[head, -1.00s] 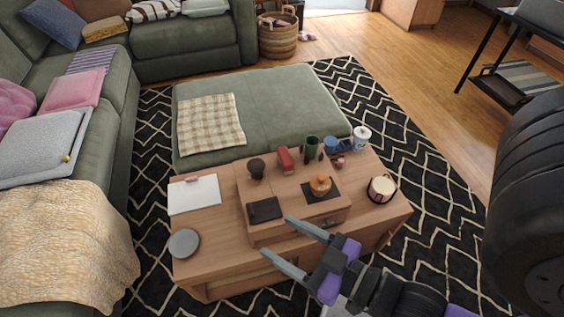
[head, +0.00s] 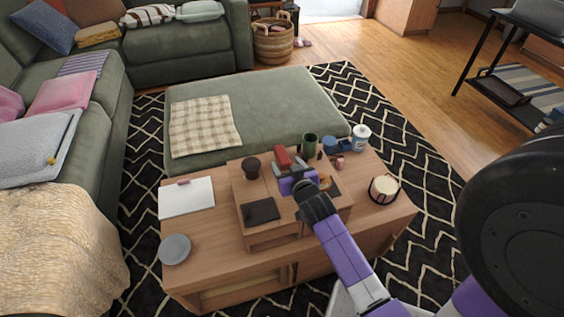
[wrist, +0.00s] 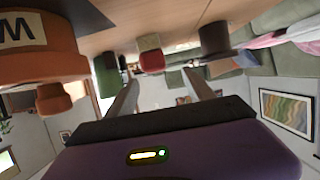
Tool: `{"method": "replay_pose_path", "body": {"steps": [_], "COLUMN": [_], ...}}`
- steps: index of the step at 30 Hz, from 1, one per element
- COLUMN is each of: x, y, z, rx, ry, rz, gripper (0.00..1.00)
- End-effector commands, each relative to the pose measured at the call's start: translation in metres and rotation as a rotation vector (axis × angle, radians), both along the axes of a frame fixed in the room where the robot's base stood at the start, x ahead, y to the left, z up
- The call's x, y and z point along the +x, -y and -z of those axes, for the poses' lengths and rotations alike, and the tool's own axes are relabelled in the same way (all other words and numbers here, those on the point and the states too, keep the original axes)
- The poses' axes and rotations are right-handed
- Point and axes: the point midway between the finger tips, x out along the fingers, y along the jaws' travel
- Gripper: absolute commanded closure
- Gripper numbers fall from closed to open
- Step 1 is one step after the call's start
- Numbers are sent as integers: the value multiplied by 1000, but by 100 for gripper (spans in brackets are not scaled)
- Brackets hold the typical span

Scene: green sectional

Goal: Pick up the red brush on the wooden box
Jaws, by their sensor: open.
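The red brush (head: 282,157) lies near the back edge of the raised wooden box (head: 246,190) on the coffee table. It shows end-on as a red, rounded shape in the wrist view (wrist: 151,60). My gripper (head: 290,168) is open and empty over the box, just in front of the brush. In the wrist view its two fingers (wrist: 163,85) point towards the brush, which appears between their lines and a little beyond the tips. I cannot tell whether the fingers are at its height.
A dark cup (head: 252,168) stands left of the brush and a green cup (head: 310,146) right of it. An orange jar (wrist: 38,55) is close beside my gripper, partly hidden in the head view. A black item (head: 260,211) lies at the box's front.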

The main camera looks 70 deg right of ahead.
Motion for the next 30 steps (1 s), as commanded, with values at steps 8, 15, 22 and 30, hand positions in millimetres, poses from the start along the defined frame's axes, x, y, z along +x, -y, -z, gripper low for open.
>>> {"method": "replay_pose_path", "body": {"steps": [8, 15, 22, 30], "x": [11, 25, 40, 41], "y": [16, 39, 57, 58], "z": [17, 26, 35, 36], "rx": [22, 22, 23, 22], "ry": [-12, -11, -10, -12], "rz": [11, 11, 9, 9], "gripper": [38, 38, 38, 38]}}
